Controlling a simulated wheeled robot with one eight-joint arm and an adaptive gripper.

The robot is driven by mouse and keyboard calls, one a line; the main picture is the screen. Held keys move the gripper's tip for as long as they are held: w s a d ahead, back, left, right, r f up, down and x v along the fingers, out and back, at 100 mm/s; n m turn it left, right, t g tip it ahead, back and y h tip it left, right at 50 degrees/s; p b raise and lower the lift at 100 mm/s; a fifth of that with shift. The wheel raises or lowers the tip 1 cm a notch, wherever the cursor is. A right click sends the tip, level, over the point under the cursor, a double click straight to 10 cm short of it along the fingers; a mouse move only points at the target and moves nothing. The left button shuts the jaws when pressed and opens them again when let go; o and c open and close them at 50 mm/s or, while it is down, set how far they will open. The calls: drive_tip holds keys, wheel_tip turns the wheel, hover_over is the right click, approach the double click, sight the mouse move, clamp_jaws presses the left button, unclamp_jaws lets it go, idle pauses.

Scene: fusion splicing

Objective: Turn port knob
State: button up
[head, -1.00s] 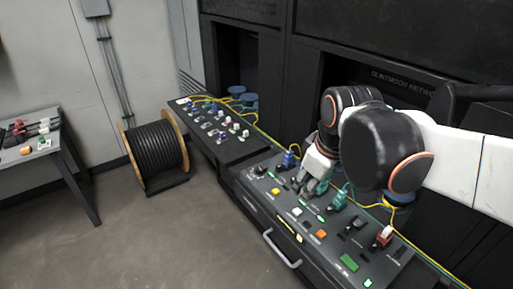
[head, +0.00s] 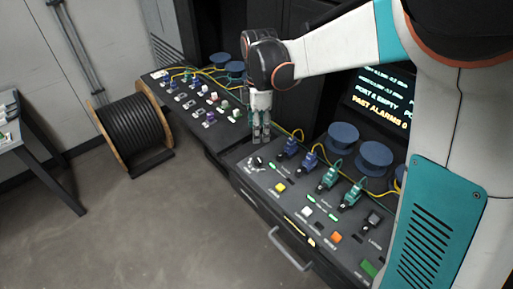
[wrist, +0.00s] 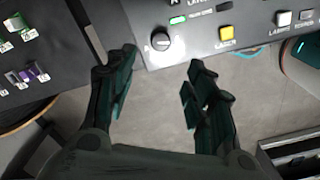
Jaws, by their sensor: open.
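The port knob (wrist: 160,41) is a round black dial with a white pointer line, on the grey console panel near its edge in the wrist view. In the head view the small dark knob (head: 256,162) sits at the left end of the console. My gripper (head: 261,138) points down above and just behind this end. In the wrist view my gripper (wrist: 162,62) is open and empty, its two fingers apart on either side of the knob's position. The fingers look clear of the knob.
A green light (wrist: 178,20) and a yellow button (wrist: 226,33) are close to the knob. Blue and teal connectors with yellow cables (head: 325,154) stand along the console. Another bench with small connectors (head: 205,105) adjoins at left. A cable reel (head: 132,130) stands on open floor.

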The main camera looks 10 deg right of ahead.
sight(259, 159)
wheel_tip(259, 159, down, 13)
drive_tip(key=b, duration=0.3)
drive_tip(key=shift+c, duration=0.4)
drive_tip(key=c, duration=1)
